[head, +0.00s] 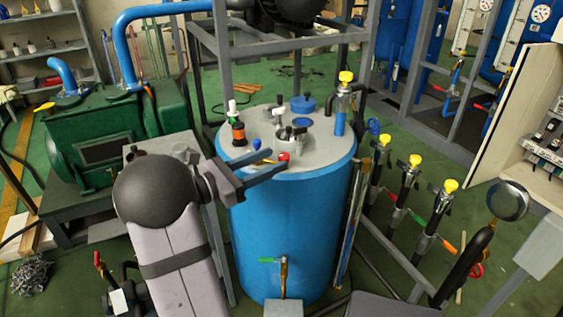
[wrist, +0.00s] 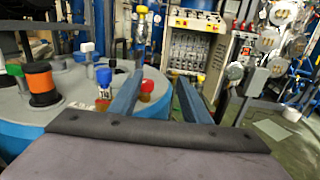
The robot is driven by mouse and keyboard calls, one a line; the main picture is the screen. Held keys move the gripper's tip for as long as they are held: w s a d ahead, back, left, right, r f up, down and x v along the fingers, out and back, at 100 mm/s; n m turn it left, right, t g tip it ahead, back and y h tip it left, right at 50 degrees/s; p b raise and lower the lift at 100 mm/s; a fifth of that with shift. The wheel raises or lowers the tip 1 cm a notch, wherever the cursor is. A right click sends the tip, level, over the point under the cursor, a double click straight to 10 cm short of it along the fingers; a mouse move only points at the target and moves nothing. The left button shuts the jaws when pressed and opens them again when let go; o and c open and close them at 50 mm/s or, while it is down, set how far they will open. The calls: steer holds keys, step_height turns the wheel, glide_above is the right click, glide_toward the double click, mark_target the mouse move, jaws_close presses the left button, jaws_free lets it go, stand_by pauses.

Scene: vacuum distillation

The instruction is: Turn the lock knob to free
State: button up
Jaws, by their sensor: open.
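The blue vessel (head: 290,225) has a grey lid (head: 325,155) with several knobs and fittings. A small red knob (head: 283,156) sits near the front edge of the lid; in the wrist view the red knob (wrist: 147,87) has an amber-brown body. A blue knob (head: 256,144) is just left of it, also in the wrist view (wrist: 104,76). I cannot tell which is the lock knob. My gripper (head: 276,161) is open at the lid's front left edge, its fingers close to the red knob. In the wrist view my gripper (wrist: 160,76) shows the red knob beside the left finger, partly covered; contact is unclear.
An orange-and-black fitting (head: 238,133) and a white-topped one (head: 232,106) stand left on the lid. A yellow-capped valve (head: 345,78) stands at the back right. Several yellow-capped valves (head: 414,160) line the right side. A green pump (head: 100,145) is at left.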

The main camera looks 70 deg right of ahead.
mark_target(280, 159)
steer(key=f+n+t, duration=0.1)
steer(key=w+f+n+t+h, duration=0.1)
steer(key=shift+w+d+f+t, duration=0.15)
steer(key=shift+w+f+t, duration=0.05)
steer(key=shift+f+t, duration=0.1)
steer(key=shift+x, duration=3.65)
steer(key=shift+r, duration=0.1)
steer(key=c, duration=1)
